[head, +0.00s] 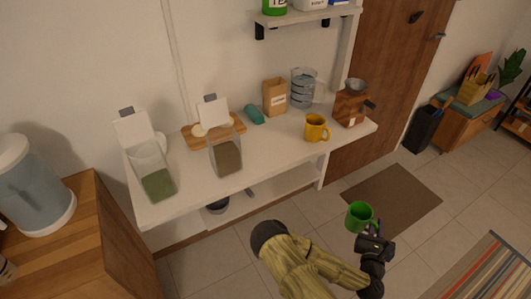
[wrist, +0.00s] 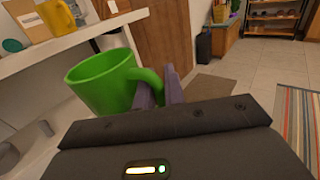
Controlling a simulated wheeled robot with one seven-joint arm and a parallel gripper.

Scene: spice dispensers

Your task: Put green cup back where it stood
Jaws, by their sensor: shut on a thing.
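The green cup (head: 360,216) is in the air in front of the white counter, over the floor by the brown mat. In the wrist view the green cup (wrist: 103,82) is large, upright or slightly tilted, with its handle to the right. My gripper (head: 374,232) is shut on the cup's handle, and in the wrist view its fingers (wrist: 159,92) meet at the handle. The inside bottom of the cup is hidden in the wrist view. The white counter (head: 280,144) is behind and to the left of the cup.
On the counter stand a yellow mug (head: 316,128), a coffee grinder (head: 350,106), a paper bag (head: 275,97), a glass jug (head: 303,86), a wooden board (head: 215,133) and two dispensers (head: 226,155) (head: 151,170). The counter's front strip is partly clear. A shelf (head: 305,14) hangs above.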

